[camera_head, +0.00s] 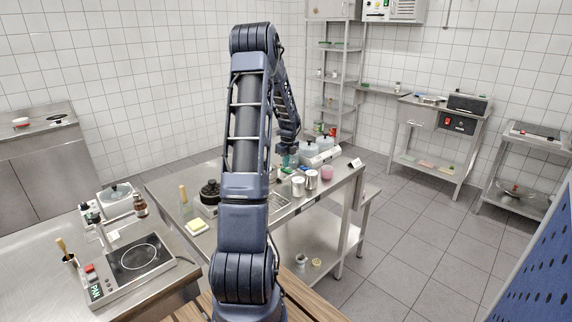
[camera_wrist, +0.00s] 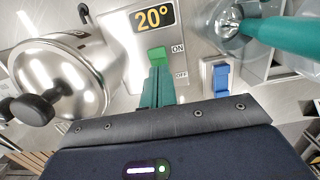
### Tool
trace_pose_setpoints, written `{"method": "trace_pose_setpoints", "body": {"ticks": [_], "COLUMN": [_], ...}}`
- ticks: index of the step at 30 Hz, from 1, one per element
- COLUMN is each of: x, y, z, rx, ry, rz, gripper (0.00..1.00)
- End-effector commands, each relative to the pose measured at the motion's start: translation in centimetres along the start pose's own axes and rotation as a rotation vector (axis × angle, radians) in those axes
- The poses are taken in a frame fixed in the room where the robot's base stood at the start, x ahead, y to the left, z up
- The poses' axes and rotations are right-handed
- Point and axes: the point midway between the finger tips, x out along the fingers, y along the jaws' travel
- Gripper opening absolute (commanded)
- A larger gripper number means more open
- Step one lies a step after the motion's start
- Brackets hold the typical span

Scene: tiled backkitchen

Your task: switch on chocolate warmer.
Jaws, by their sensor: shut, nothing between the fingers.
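In the wrist view, a pale control panel (camera_wrist: 122,38) carries a black display (camera_wrist: 153,18) reading 20° in yellow. Below the display is a green switch (camera_wrist: 157,53), with ON and OFF printed beside it. A shiny round metal vessel with a black knob (camera_wrist: 65,75) is left of the panel. My gripper (camera_wrist: 156,72) has its teal fingers shut together and empty, with the tips at the lower edge of the green switch. I cannot tell whether they touch it, and they hide its lower part. In the head view my gripper (camera_head: 288,155) is over the middle steel table, among small items.
A blue switch (camera_wrist: 221,78) on another plate and a teal-handled tool (camera_wrist: 285,36) lie close right of my fingers. A hot plate (camera_head: 135,257) is at the left.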

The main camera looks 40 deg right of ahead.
Motion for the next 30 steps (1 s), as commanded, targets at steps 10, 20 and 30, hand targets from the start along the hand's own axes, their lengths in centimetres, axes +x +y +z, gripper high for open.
{"method": "trace_pose_setpoints", "body": {"ticks": [10,20,30], "x": [-5.7,-11.4,-13.2], "y": [0.0,0.0,0.0], "z": [1.5,2.8,3.1], "rx": [-0.003,-0.001,0.0], "ry": [-0.002,-0.002,0.0], "rz": [-0.003,-0.002,0.0], "gripper": [0.0,0.0,0.0]}}
